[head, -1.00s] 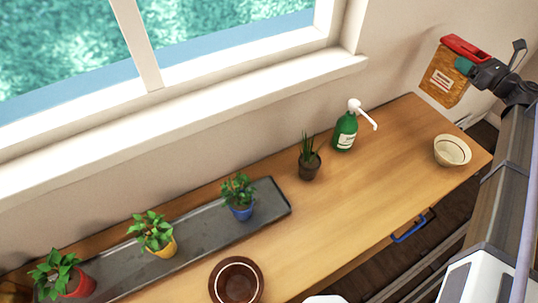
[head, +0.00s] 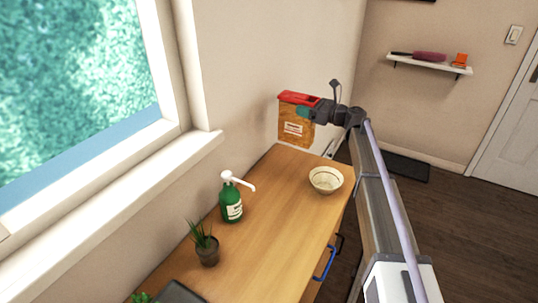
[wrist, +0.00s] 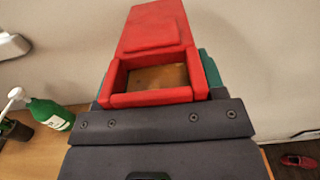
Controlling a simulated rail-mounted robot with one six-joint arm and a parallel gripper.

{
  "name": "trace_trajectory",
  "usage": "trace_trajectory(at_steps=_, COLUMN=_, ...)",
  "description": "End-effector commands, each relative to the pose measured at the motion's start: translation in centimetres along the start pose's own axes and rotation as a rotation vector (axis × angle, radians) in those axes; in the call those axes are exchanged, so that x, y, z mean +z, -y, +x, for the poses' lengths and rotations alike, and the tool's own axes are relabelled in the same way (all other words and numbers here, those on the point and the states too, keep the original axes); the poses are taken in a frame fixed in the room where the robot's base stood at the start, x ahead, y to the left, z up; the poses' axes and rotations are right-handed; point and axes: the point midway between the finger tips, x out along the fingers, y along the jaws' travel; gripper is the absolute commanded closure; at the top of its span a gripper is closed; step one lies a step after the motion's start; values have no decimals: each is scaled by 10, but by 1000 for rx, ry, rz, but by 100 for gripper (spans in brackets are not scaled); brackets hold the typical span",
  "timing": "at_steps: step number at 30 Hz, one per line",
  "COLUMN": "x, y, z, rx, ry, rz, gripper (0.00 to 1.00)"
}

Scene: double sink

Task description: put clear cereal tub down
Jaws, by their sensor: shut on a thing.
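The clear cereal tub (head: 294,131) has a red lid, brown contents and a white label. In the head view it is upright in the air at the far end of the wooden counter (head: 262,240), against the wall behind. My gripper (head: 305,112) is shut on its upper part, just under the lid. In the wrist view the tub's red lid (wrist: 152,34) fills the middle, with a square opening showing brown inside. The gripper's dark body hides the tub's near side there.
A cream bowl (head: 326,181) stands near the counter's far right edge. A green pump bottle (head: 231,204) and a potted plant (head: 206,250) stand along the wall side. The counter between them is clear. A wall shelf (head: 430,63) is at the upper right.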

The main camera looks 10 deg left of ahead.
Motion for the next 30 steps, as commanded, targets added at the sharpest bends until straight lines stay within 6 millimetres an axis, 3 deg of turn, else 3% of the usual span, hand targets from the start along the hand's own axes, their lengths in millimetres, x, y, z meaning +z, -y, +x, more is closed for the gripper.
trace_trajectory(at_steps=1, x=-24, y=0, z=0, rx=0, ry=0, rz=0, gripper=94)
trace_trajectory(at_steps=4, x=-50, y=0, z=0, rx=0, ry=0, rz=0, gripper=94)
trace_trajectory(at_steps=10, x=-55, y=0, z=0, rx=0, ry=1, rz=0, gripper=94)
trace_trajectory(at_steps=15, x=-90, y=0, z=0, rx=0, ry=0, rz=0, gripper=94)
trace_trajectory(at_steps=27, x=-93, y=0, z=0, rx=0, ry=0, rz=0, gripper=94)
trace_trajectory(at_steps=28, x=-91, y=0, z=0, rx=0, ry=0, rz=0, gripper=34)
trace_trajectory(at_steps=30, x=-91, y=0, z=0, rx=0, ry=0, rz=0, gripper=27)
